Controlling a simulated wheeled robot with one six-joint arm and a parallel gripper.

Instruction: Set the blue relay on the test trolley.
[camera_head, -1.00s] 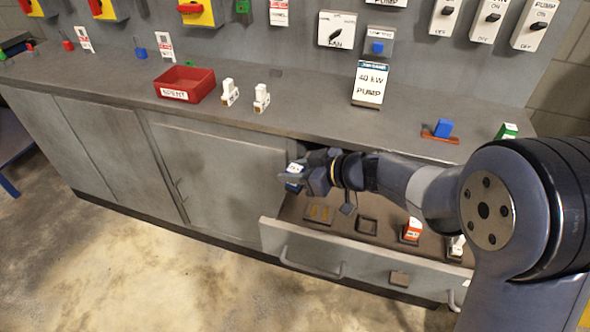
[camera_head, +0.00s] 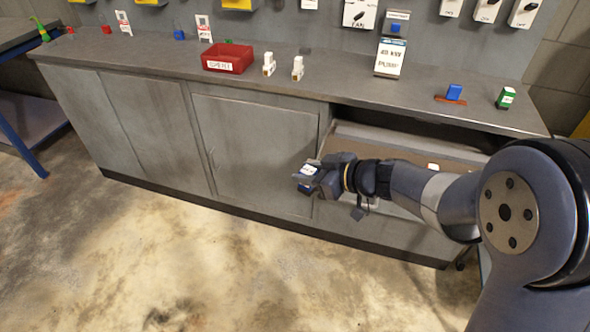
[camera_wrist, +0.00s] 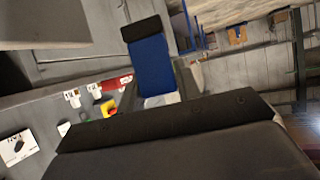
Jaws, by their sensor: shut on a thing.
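My gripper (camera_head: 310,178) is shut on a blue relay (camera_head: 306,184) with a white label on top, held in the air in front of the grey cabinet. In the wrist view the relay's blue side (camera_wrist: 151,66) shows beyond the dark gripper body, with a black pad across its far end. A blue-legged table or trolley (camera_head: 38,122) stands at the far left; I cannot tell whether it is the test trolley.
A drawer (camera_head: 375,145) is partly hidden behind my arm. The floor ahead is clear.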

